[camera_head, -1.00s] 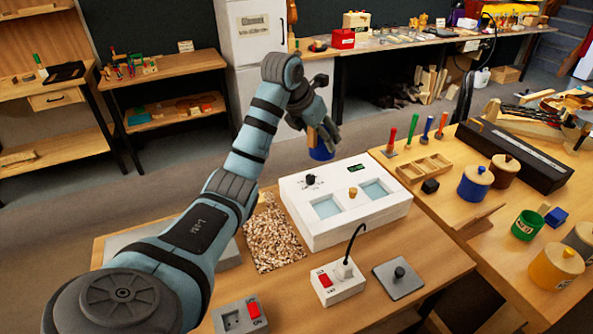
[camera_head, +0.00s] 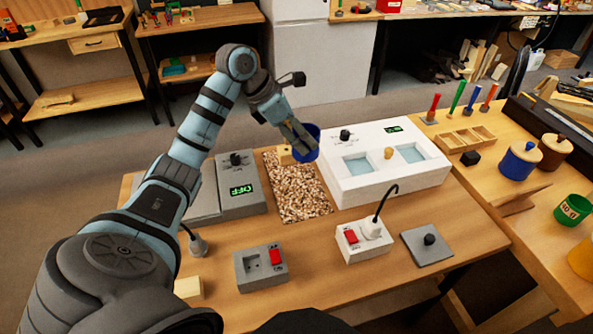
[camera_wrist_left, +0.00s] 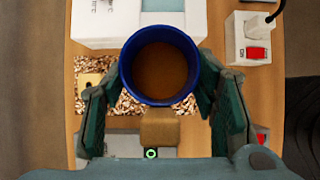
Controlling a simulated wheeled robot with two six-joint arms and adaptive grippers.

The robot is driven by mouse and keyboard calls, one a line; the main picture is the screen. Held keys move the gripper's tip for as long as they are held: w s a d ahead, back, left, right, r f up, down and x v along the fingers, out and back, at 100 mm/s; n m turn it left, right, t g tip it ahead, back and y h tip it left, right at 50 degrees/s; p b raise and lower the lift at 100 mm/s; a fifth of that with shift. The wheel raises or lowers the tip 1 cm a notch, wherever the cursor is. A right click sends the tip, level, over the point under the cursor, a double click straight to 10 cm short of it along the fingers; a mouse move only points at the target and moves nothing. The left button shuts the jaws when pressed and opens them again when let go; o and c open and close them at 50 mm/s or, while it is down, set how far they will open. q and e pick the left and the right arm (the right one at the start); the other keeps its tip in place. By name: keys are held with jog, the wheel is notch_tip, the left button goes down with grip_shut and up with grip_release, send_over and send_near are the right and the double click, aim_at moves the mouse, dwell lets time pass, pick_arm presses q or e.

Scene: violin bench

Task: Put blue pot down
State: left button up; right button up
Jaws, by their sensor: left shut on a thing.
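The blue pot (camera_head: 311,137) is in my left gripper (camera_head: 301,142), at the back left corner of the white two-window box. In the left wrist view the open round pot (camera_wrist_left: 160,72) shows a blue rim and a brown inside. The fingers of my left gripper (camera_wrist_left: 158,95) lie on both sides of it. A brown block (camera_wrist_left: 160,128) shows between the pot and my palm; it looks like a handle. The pot seems held above the chip bed (camera_head: 299,192); its underside is hidden. My right gripper is not in view.
The white box (camera_head: 390,183) stands right of the chip bed. A grey box with a green display (camera_head: 240,190) stands left of it. Switch boxes (camera_head: 262,267) and a grey plate (camera_head: 427,246) lie in front. A small wooden block (camera_head: 285,155) sits at the bed's back edge.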

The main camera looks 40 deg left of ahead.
pick_arm(q)
notch_tip(320, 180, down, 15)
jog(key=shift+s+a+r+b, duration=0.1)
jog(key=shift+r+b, duration=0.1)
jog(key=shift+b, duration=0.45)
jog(key=shift+f, duration=0.2)
jog(key=o, duration=1.3)
jog(key=shift+r, duration=0.1)
jog(key=shift+r, duration=0.15)
jog(key=v, duration=1.2)
jog(key=shift+p, duration=0.35)
